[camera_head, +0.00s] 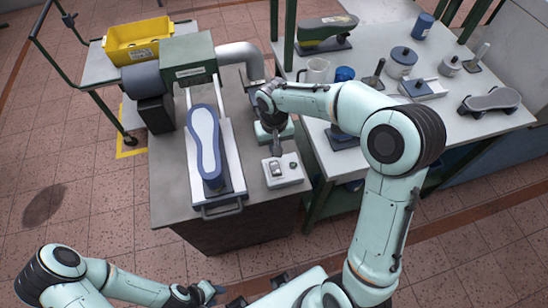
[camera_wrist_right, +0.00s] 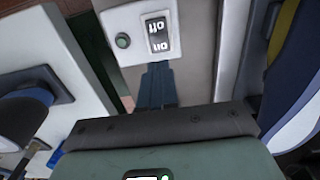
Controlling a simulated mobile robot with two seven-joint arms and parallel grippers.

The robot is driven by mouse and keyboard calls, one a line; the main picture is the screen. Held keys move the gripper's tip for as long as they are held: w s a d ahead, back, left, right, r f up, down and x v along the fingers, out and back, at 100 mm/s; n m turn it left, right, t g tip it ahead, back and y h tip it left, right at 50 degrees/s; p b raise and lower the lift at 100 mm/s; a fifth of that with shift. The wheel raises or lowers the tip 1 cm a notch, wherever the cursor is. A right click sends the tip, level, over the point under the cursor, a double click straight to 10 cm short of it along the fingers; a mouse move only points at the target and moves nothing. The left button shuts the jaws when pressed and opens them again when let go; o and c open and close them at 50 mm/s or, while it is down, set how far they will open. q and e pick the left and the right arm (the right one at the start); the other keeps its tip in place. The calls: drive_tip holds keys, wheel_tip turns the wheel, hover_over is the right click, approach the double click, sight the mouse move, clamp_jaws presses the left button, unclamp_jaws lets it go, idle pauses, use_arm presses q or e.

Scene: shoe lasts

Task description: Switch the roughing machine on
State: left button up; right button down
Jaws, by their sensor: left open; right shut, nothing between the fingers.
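The roughing machine (camera_head: 188,58) stands on the grey bench, with a green housing and a dark motor. A white switch box (camera_head: 284,181) sits at the bench's right edge. Its black rocker switch (camera_wrist_right: 157,34) reads "off" and "on", upside down in the right wrist view, beside a green button (camera_wrist_right: 123,41). My right gripper (camera_head: 276,152) is shut and empty, pointing down close to the box. In the wrist view its fingertips (camera_wrist_right: 157,68) lie just by the "on" end; I cannot tell whether they touch. My left gripper (camera_head: 212,292) is open, low in front of the bench.
A yellow crate (camera_head: 137,40) stands on a side table at back left. The right table (camera_head: 440,118) holds a jug, pots and other lasts. Open floor lies left of the bench.

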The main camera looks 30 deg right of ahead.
sight(274, 163)
wheel_tip(274, 163, down, 6)
drive_tip(key=shift+f, duration=0.2)
use_arm(q)
drive_tip(key=shift+s+f, duration=0.1)
